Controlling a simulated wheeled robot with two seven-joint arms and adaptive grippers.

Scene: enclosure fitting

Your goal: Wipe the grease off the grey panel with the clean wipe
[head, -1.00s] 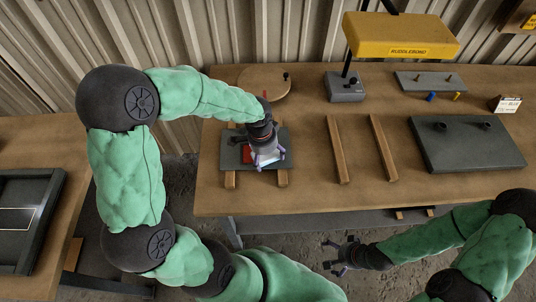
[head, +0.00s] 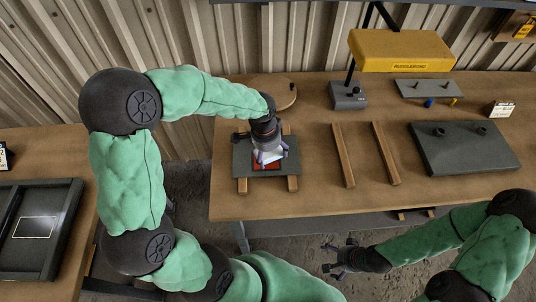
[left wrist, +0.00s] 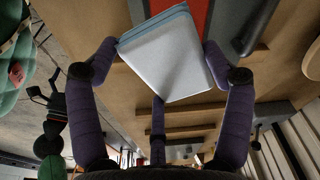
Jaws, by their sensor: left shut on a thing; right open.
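The grey panel (head: 243,166) lies across two wooden battens on the bench, with a red patch (head: 259,166) on its middle. My left gripper (head: 269,156) points down over the red patch, shut on the folded clean wipe. The wipe (left wrist: 170,55) is pale white-blue and sits between the fingers in the left wrist view, with part of the red patch (left wrist: 223,25) behind it. Whether the wipe touches the panel is unclear. Grease cannot be told apart from the red patch. My right gripper (head: 343,257) is open and empty, in front of the bench edge.
Two bare battens (head: 343,155) lie right of the panel. Beyond them is a dark plate (head: 465,150) with two knobs. A round wooden board (head: 274,92), a yellow lamp (head: 403,50) and a thin grey plate (head: 428,89) stand behind. A dark frame (head: 62,235) rests on the left bench.

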